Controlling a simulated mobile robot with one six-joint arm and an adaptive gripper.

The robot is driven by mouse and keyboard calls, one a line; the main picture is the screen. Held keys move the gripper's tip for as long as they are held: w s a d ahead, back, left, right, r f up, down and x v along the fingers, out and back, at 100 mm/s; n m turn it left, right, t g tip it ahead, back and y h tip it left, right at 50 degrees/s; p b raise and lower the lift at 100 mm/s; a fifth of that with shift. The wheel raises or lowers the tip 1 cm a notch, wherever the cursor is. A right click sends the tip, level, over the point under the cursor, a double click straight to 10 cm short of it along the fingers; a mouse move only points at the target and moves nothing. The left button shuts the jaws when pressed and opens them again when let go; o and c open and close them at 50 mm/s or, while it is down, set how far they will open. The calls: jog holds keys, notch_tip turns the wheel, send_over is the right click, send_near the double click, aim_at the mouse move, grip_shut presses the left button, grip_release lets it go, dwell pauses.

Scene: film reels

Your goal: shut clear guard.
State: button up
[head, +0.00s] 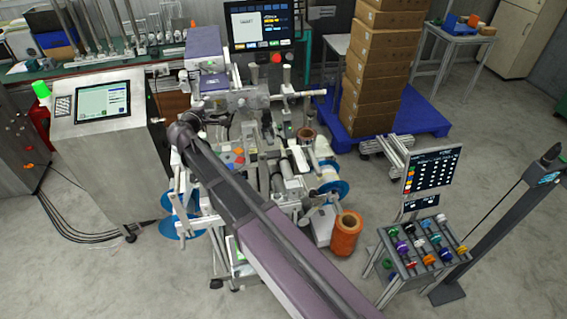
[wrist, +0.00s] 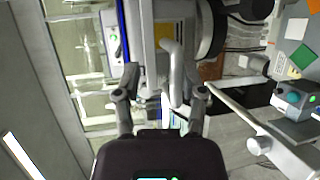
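My gripper (wrist: 163,92) is open in the wrist view, its two fingers spread apart. A grey bent bar, which looks like a handle (wrist: 176,72), reaches down between the fingers, closer to the right one. I see no clear contact on both sides. In the head view my gripper is at the end of my arm, largely hidden behind it, over the upper part of the machine. A pale see-through piece, likely the clear guard (head: 252,98), is just right of my wrist in the head view. Its edges blur into the machine, and I cannot tell how far it stands open.
A control cabinet with a screen (head: 103,103) stands left of the machine. Stacked boxes (head: 378,75) sit on a blue pallet (head: 420,112) behind right. An orange reel (head: 346,235) and a rack of coloured spools (head: 425,245) stand front right. Floor between them is clear.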

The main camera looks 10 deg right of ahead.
notch_tip(320, 180, up, 3)
jog(key=p, duration=0.2)
jog(key=shift+r+p, duration=0.15)
jog(key=shift+p, duration=0.2)
jog(key=p+v, duration=0.2)
jog(key=v, duration=1.2)
jog(key=s+d+f+m+g+b, duration=0.1)
jog(key=s+d+f+m+g, duration=0.1)
jog(key=d+f, duration=0.3)
jog(key=s+d+f+m+g+b, duration=0.2)
jog(key=d+f+m+g, duration=0.3)
jog(key=d, duration=0.7)
jog(key=s+d+f+m+g+b, duration=0.1)
jog(key=s+d+f+m+g, duration=0.2)
jog(key=d+f, duration=0.4)
jog(key=shift+s+d+g, duration=0.35)
jog(key=shift+d+g, duration=0.15)
jog(key=shift+d, duration=0.85)
